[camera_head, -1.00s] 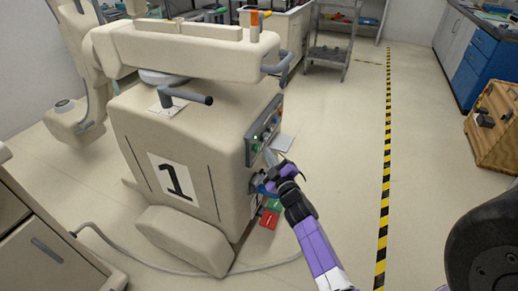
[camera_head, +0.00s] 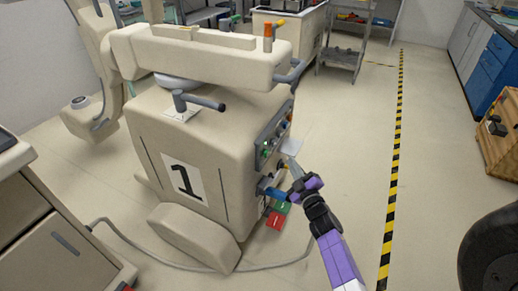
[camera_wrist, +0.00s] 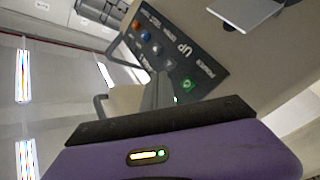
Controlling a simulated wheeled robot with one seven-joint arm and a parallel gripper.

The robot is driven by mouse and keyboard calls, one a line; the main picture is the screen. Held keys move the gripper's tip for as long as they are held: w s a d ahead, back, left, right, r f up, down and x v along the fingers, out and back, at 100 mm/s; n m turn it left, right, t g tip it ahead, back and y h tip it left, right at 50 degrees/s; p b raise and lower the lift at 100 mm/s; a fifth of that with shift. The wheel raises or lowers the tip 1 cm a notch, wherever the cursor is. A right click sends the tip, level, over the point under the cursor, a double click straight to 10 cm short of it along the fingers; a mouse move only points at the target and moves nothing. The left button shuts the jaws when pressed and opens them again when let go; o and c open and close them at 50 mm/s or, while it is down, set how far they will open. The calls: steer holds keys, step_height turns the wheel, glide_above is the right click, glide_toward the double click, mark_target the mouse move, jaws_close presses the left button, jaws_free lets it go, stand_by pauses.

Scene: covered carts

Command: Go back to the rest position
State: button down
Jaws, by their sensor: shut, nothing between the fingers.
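My gripper (camera_head: 296,189) is at the end of my purple and black arm, just right of the beige cart (camera_head: 205,150) marked with a black 1. It is shut and holds nothing. A blue part (camera_head: 271,190) sits low on the cart's side, close to my fingers; I cannot tell whether they touch. Above it is the dark control panel (camera_head: 272,137). In the wrist view the panel (camera_wrist: 165,50) shows blue and orange knobs and a lit green button (camera_wrist: 187,84), beyond my gripper's purple body and a dark bar.
Red and green tags (camera_head: 277,218) hang below the panel. A grey cable (camera_head: 270,266) lies on the floor around the cart. A beige cabinet (camera_head: 50,225) stands at left and a wooden box (camera_head: 499,135) at right. Floor right of the cart is clear, with a striped line (camera_head: 397,150).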

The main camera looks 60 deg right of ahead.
stand_by(0.3)
steer(key=s+a+r+m+t+y+p, duration=0.15)
steer(key=a+r, duration=0.25)
steer(key=a, duration=0.4)
steer(key=s+a+r+m+y, duration=0.1)
steer(key=s+a+r, duration=0.25)
steer(key=a, duration=0.45)
steer(key=s+a+r+m+t+y+p, duration=0.15)
steer(key=a+r, duration=0.25)
steer(key=a, duration=0.4)
steer(key=s+a+r+n+g+y+p, duration=0.1)
steer(key=s+a+r+y, duration=0.3)
steer(key=a, duration=0.5)
steer(key=s+a+r+n+g+y+p, duration=0.1)
steer(key=s+a+r+y, duration=0.3)
steer(key=s+a, duration=0.4)
steer(key=shift+s+a+p, duration=0.4)
steer(key=shift+s+p, duration=0.05)
steer(key=shift+p, duration=0.25)
